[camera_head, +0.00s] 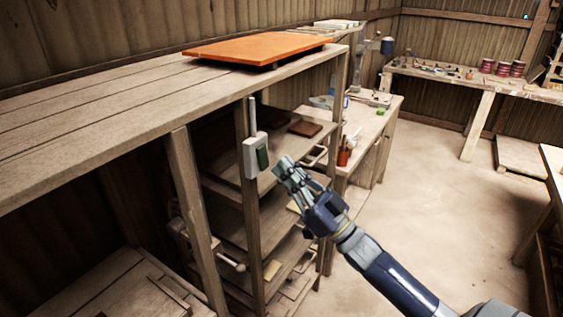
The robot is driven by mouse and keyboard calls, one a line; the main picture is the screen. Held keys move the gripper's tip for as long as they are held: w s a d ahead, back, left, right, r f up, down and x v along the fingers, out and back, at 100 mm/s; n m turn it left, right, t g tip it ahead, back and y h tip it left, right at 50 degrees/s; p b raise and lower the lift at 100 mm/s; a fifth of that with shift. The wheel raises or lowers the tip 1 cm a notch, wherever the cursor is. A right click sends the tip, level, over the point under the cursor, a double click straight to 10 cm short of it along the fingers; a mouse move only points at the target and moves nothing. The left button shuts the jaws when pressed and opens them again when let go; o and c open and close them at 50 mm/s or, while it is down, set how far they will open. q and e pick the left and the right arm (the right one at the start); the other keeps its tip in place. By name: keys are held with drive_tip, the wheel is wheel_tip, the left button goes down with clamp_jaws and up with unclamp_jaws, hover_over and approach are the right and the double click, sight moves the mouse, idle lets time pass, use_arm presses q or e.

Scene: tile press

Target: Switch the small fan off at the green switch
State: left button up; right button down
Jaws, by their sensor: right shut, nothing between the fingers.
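The green switch (262,158) sits on a pale box (249,158) fixed to a wooden post of the shelf unit, with a grey conduit running up from it. My right gripper (282,166) is shut and empty, just to the right of the switch, its fingertips pointing up and left towards it. A small gap shows between the fingertips and the switch in the picture; I cannot tell the depth. The switch's position, on or off, is too small to tell. I cannot make out the small fan for certain. My left gripper is not in view.
A wooden bench top (130,100) runs along the left, with an orange board (257,47) on it. Shelves (240,190) lie below and behind the switch post. A second bench (375,117) stands behind. The concrete floor (430,190) at right is open.

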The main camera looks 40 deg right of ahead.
drive_tip(key=shift+w+a+f, duration=0.15)
drive_tip(key=shift+w+a, duration=0.1)
drive_tip(key=shift+w, duration=0.45)
drive_tip(key=shift+f+b, duration=0.2)
drive_tip(key=shift+b, duration=0.1)
drive_tip(key=b, duration=0.2)
drive_tip(key=f+t+b, duration=0.1)
drive_tip(key=b, duration=0.1)
drive_tip(key=shift+w+a, duration=0.2)
drive_tip(key=shift+w, duration=0.2)
drive_tip(key=shift+r+y+p, duration=0.3)
drive_tip(key=shift+r+p, duration=0.1)
drive_tip(key=shift+p, duration=0.1)
